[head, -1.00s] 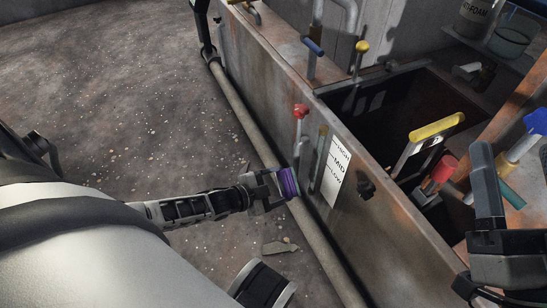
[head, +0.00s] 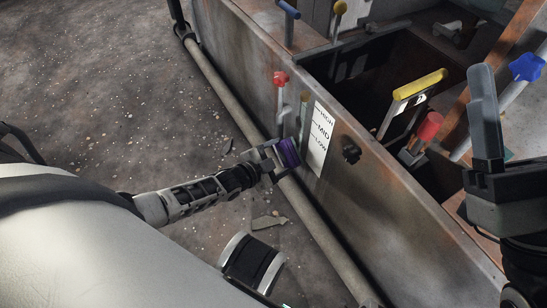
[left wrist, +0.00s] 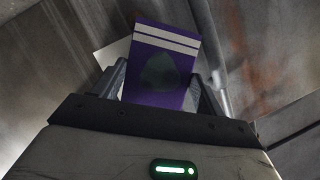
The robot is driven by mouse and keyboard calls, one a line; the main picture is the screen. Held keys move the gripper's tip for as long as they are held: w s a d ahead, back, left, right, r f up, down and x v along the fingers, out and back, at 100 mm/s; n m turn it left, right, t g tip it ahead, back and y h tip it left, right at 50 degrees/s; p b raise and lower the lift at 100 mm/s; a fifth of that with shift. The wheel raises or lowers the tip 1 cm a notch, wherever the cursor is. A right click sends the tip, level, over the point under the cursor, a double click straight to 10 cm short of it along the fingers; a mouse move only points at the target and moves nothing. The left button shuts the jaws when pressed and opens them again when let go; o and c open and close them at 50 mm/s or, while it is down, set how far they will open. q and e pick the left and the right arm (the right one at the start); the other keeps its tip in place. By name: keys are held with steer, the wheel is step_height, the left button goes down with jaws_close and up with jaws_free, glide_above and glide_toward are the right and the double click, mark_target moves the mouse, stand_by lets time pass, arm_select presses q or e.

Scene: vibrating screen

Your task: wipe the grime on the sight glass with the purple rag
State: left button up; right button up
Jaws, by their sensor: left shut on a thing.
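The purple rag (head: 289,153) is gripped by my left gripper (head: 276,158), close in front of the tank's side wall. In the left wrist view the rag (left wrist: 150,45) has white stripes and a dark greenish patch, between the two fingers. The sight glass (head: 304,108) is a narrow upright tube on the wall, left of a white HIGH/MID/LOW label (head: 319,140). The rag covers its lower part, and I cannot tell whether they touch. Grime on the glass is too small to make out. My right gripper (head: 487,130) is at the right, its opening unclear.
A dark knob (head: 351,150) sticks out right of the label. A pipe (head: 235,108) runs along the wall's foot. A yellow-handled frame (head: 420,84) stands in the tank opening. The floor at left is mostly clear.

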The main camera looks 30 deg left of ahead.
mark_target(284, 148)
arm_select(q)
steer(key=shift+w+d, duration=0.45)
steer(key=shift+w, duration=0.25)
stand_by(0.7)
steer(key=shift+r, duration=0.1)
step_height(284, 148, up, 3)
steer(key=p, duration=0.3)
steer(key=shift+s, duration=0.1)
steer(key=shift+w+d+r+p, duration=0.1)
steer(key=shift+w+r+p, duration=0.05)
steer(key=shift+r+p, duration=1.45)
steer(key=shift+w+r+p, duration=0.1)
steer(key=shift+r+p, duration=1.35)
steer(key=shift+r, duration=0.25)
step_height(284, 148, up, 3)
steer(key=p, duration=0.3)
steer(key=shift+s+f+b, duration=0.2)
steer(key=shift+f+b, duration=1.5)
steer(key=shift+f, duration=0.15)
step_height(284, 148, down, 9)
steer(key=b, duration=0.9)
steer(key=shift+w+f, duration=0.1)
